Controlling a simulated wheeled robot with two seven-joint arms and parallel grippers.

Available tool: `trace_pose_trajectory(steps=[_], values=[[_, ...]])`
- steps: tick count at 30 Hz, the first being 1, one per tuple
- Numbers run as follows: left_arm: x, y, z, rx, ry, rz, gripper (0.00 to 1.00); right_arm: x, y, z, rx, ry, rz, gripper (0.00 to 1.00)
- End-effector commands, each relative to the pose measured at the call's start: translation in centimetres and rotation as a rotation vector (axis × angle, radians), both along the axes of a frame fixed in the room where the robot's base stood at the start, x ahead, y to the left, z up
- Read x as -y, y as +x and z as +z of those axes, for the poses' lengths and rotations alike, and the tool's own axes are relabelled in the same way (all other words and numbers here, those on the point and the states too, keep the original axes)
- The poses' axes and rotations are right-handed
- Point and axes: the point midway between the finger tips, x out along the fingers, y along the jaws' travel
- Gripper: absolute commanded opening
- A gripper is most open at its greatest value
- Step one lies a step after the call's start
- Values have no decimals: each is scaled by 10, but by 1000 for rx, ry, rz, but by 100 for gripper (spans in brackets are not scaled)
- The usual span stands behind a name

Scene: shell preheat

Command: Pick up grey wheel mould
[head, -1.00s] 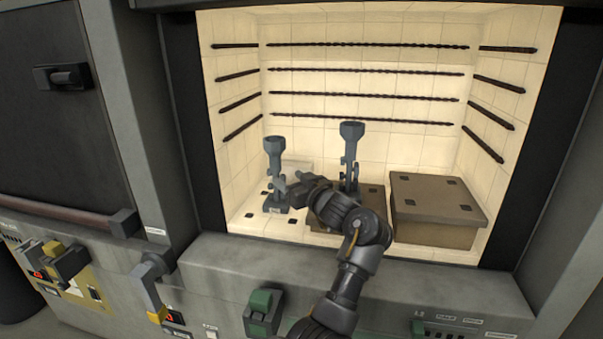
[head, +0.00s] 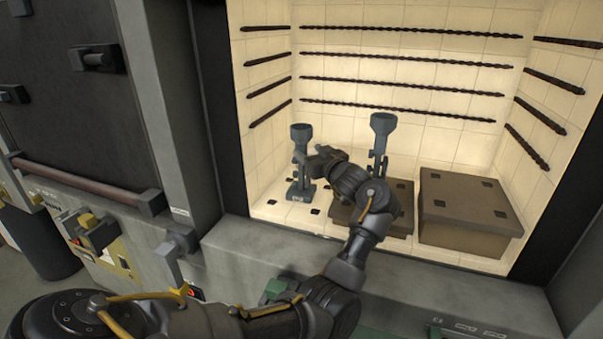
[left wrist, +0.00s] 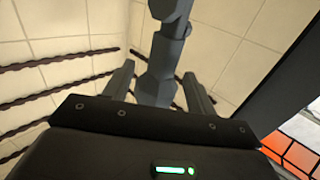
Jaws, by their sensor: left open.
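Two similar grey moulds with cup-like tops stand upright in the lit furnace chamber. The left mould (head: 301,135) stands on the chamber floor, and the right mould (head: 382,125) stands by a low brown block. I cannot tell from their shapes which is the wheel mould. My left gripper (head: 309,158) is open at the left mould's stem, partly covering it in the head view. In the left wrist view the grey mould (left wrist: 162,70) rises between the two spread fingers of the left gripper (left wrist: 160,88). Its lower part is hidden behind the gripper body. My right gripper is not in view.
A low brown block (head: 398,215) lies under my left forearm, and a taller brown block (head: 468,205) stands to its right. Dark heating rods (head: 400,85) line the chamber walls. The grey furnace sill (head: 440,285) runs along the front.

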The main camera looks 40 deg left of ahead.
Motion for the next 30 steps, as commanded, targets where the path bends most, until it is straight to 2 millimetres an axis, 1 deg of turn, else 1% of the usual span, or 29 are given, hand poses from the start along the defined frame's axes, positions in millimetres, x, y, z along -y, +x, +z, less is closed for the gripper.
trace_pose_trajectory(steps=[1, 4, 8, 12, 15, 21, 30], values=[[-1, 1, 1, 0, 0, -1, 57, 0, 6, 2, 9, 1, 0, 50], [-10, 4, 5, -2, 1, 0, 57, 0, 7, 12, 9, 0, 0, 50], [-29, 10, 8, -3, 1, -1, 57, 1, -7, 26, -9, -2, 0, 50], [-44, 16, 4, -1, 0, -2, 57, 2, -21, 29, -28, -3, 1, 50], [-48, 17, 3, 1, 0, -2, 57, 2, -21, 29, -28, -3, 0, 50], [-47, 17, 2, 2, -1, -3, 57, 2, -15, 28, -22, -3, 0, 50], [-47, 17, 2, 2, -1, -2, 17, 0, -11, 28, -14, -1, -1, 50]])
